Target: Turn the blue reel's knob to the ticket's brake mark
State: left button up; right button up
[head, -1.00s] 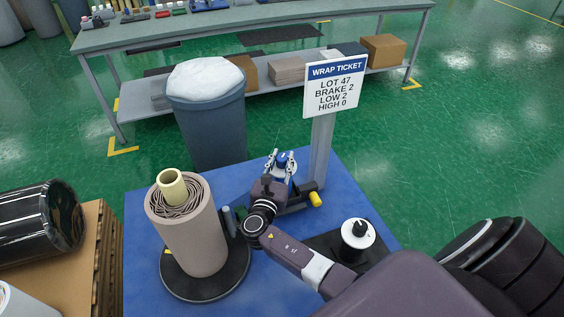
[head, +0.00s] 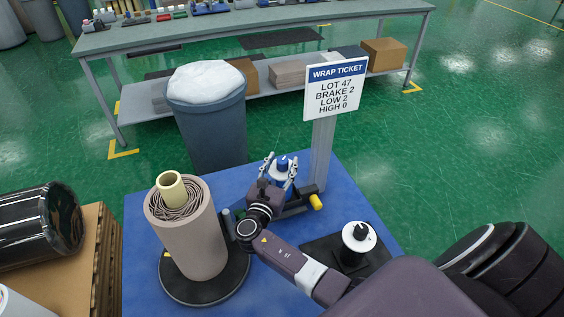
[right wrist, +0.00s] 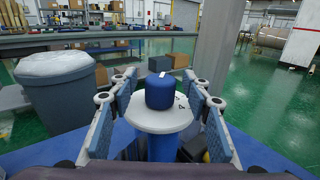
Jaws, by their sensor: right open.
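The blue reel's knob (head: 282,161) is a blue cap on a white dial (head: 283,175); in the right wrist view the knob (right wrist: 160,93) stands upright with a white mark on top. Numerals on the dial (right wrist: 158,124) are too small to read surely. My right gripper (head: 280,162) is open, its fingers apart on both sides of the knob and dial with visible gaps; they also show in the right wrist view (right wrist: 159,95). The wrap ticket (head: 335,88) reads Lot 47, Brake 2, Low 2, High 0. My left gripper is not in view.
A wrapped roll (head: 188,238) stands on a black turntable (head: 205,290) left of my right arm. A white dial with a black knob (head: 359,232) stands to the right. The ticket's post (head: 323,155) rises close behind the blue reel. A grey bin (head: 210,130) stands beyond the blue table top.

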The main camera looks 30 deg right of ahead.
jog(key=v, duration=1.1)
jog(key=shift+s+a, duration=0.2)
